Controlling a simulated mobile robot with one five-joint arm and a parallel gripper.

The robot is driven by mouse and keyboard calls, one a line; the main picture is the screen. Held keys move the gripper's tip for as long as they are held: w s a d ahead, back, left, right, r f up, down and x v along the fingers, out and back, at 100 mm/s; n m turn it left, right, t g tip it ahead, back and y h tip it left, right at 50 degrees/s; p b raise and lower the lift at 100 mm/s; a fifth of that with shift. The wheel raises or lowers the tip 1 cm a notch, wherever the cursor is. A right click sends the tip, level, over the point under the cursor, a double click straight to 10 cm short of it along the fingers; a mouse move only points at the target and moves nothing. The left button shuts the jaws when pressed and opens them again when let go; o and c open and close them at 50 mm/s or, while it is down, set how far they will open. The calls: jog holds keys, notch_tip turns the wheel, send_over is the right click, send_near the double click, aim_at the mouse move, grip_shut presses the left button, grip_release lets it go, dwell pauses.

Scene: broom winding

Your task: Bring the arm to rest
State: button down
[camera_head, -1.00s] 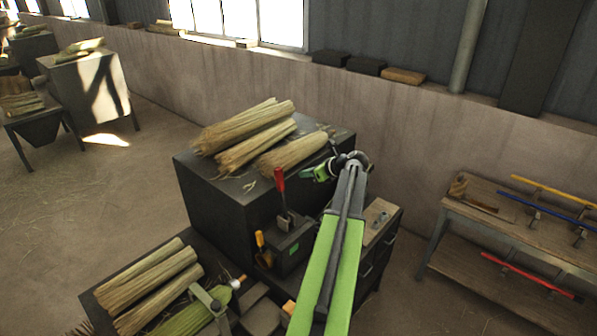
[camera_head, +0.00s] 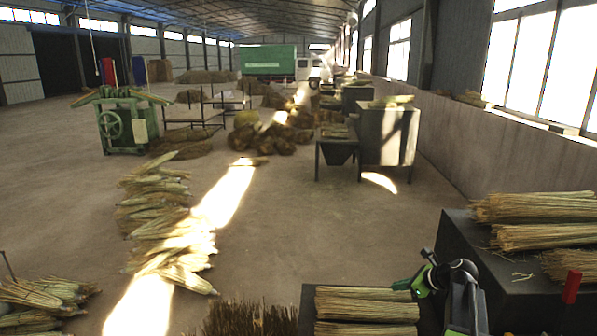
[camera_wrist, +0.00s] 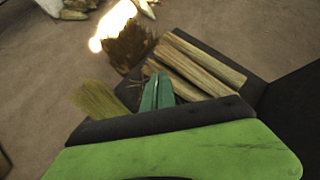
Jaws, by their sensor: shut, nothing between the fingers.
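My gripper (camera_head: 404,284) shows at the lower right of the head view, green and black at the end of my arm. It is shut and empty. It appears over the right end of the straw bundles (camera_head: 366,304) on a dark low surface; its height above them is hard to judge. In the wrist view, its teal fingers (camera_wrist: 157,92) are together, with straw bundles (camera_wrist: 205,62) behind them. A green part of my own arm fills the bottom of that view.
A wall with windows runs along the right. Straw piles (camera_head: 168,225) lie on the floor at left; open floor lies between.

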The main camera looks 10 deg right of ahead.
jog(key=s+a+f+n+g+b, duration=0.1)
jog(key=a+f+n, duration=0.3)
jog(key=a, duration=0.6)
jog(key=s+a+f+n+g+b, duration=0.2)
jog(key=a+f+n+b, duration=0.2)
jog(key=a, duration=0.5)
jog(key=s+a+f+n+g+b, duration=0.2)
jog(key=a+f+n+b, duration=0.1)
jog(key=a+f, duration=0.4)
jog(key=shift+s+a+f+n, duration=0.1)
jog(key=shift+a+n, duration=0.35)
jog(key=shift+a, duration=0.45)
jog(key=shift+s+a+f+n, duration=0.1)
jog(key=shift+a+n, duration=0.35)
jog(key=shift+a, duration=0.45)
jog(key=s+a+f+n+g+h+b, duration=0.2)
jog(key=s+a+f+n, duration=0.2)
jog(key=s+n, duration=0.2)
jog(key=s+d+n+g+h, duration=0.1)
jog(key=s+d+n+h, duration=0.2)
jog(key=d+n, duration=0.3)
jog(key=s+n, duration=0.1)
jog(key=n, duration=0.2)
jog(key=shift+s, duration=0.2)
jog(key=shift+r, duration=0.1)
